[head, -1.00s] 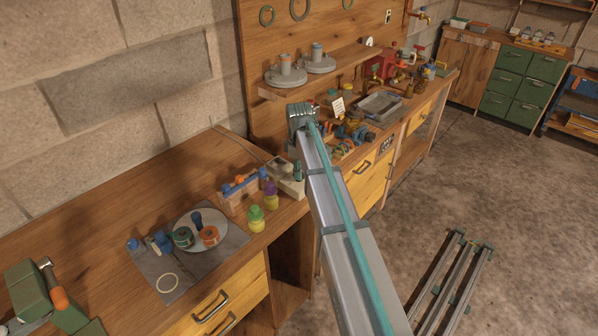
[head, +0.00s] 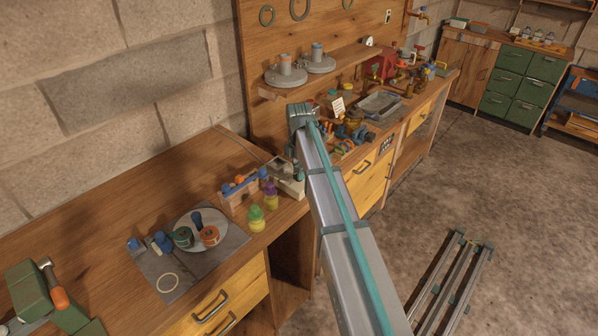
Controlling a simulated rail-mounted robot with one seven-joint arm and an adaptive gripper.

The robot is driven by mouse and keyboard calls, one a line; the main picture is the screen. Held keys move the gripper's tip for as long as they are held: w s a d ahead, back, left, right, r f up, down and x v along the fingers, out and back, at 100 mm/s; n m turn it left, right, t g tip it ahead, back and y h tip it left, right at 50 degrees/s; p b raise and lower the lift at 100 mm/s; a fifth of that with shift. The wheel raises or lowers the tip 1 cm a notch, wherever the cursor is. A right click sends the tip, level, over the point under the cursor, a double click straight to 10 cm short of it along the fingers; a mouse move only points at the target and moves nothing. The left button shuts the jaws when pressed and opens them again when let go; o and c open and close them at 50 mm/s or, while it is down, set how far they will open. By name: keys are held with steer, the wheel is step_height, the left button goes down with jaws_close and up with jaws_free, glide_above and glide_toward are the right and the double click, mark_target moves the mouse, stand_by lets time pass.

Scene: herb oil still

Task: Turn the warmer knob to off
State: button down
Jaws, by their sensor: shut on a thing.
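A small pale box-like device (head: 284,184), which looks like the warmer, stands at the right end of the near workbench. My arm reaches in from the bottom right, and its wrist is above and just right of the device. My gripper (head: 298,171) points down at the device's right side and shows only as a small teal and dark shape beside my arm. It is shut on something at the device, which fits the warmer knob. The knob itself and the fingertips are hidden, so the knob's setting cannot be read.
A wooden rack (head: 240,191) with coloured handles and two small bottles (head: 256,218) stand close left of the device. A grey mat (head: 158,283) with a plate and spools lies further left. A shelf (head: 330,74) overhangs the crowded back bench.

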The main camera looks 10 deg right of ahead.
steer(key=shift+n, duration=0.6)
steer(key=c, duration=1.2)
jaws_free()
steer(key=shift+r, duration=0.1)
step_height(320, 180, up, 12)
steer(key=shift+f, duration=0.1)
